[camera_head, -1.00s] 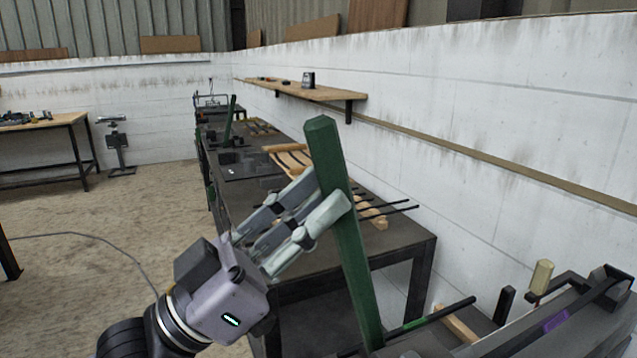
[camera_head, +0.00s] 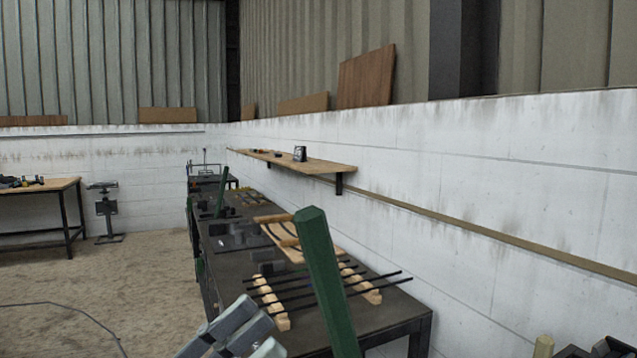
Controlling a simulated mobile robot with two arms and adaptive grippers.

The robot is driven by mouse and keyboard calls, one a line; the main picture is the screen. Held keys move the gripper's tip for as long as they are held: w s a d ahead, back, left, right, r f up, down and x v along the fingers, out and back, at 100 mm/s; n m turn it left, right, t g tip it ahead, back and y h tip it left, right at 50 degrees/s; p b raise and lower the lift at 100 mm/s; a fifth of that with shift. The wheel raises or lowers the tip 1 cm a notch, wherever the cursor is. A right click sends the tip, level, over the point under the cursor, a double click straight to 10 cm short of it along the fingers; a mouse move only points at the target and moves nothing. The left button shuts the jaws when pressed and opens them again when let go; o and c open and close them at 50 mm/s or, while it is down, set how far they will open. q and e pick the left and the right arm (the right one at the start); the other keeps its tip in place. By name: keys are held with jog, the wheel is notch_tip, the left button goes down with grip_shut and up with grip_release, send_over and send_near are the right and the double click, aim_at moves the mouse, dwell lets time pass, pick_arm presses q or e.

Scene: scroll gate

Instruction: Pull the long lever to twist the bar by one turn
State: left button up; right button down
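The long green lever (camera_head: 326,285) stands up in the lower middle, its top leaning slightly left. Its foot and the bar it works on are below the picture's edge. My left gripper (camera_head: 262,325) shows only by its grey fingers at the bottom edge, left of the lever. A gap shows between them and the lever, and they hold nothing that I can see. The cut-off view does not show how far they are spread. My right gripper is not in view.
A dark workbench (camera_head: 385,322) behind the lever carries several black rods on notched wooden blocks (camera_head: 272,304). A wooden shelf (camera_head: 300,163) hangs on the white wall at the right. Open floor (camera_head: 110,285) lies to the left.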

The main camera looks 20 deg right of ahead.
pick_arm(q)
jog(key=v, duration=0.5)
jog(key=shift+a+f, duration=0.1)
jog(key=shift+a, duration=0.05)
jog(key=shift+c, duration=0.4)
